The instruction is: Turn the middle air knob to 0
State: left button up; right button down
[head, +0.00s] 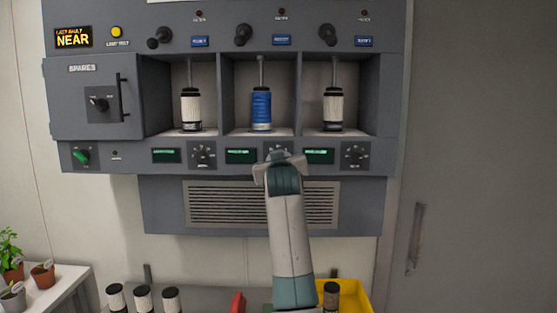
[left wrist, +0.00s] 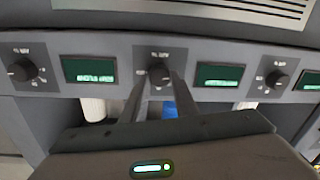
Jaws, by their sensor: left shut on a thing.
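The middle air knob (left wrist: 158,74) is a dark round dial on the grey control strip, with small markings around it. My left gripper (left wrist: 158,82) has a finger on each side of it and is shut on it in the left wrist view, which shows the panel upside down. In the head view my left gripper (head: 281,158) reaches up to the strip and hides this knob. The middle green display (head: 241,156) sits just left of the gripper; its digits are too small to read. My right gripper is not in view.
Similar knobs sit at left (head: 203,155) and right (head: 355,155) on the strip. Above are three bays with two white canisters and a blue canister (head: 261,108). A vent (head: 235,203) lies below. A yellow bin (head: 352,292) stands at the bottom.

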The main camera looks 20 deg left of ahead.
pick_arm(q)
jog(key=shift+f, duration=0.3)
jog(key=o, duration=1.1)
jog(key=shift+c, duration=0.2)
jog(key=shift+r, duration=0.15)
jog(key=shift+s, duration=0.15)
jog(key=b+v, duration=0.7)
jog(key=v, duration=1)
jog(key=shift+d, duration=0.15)
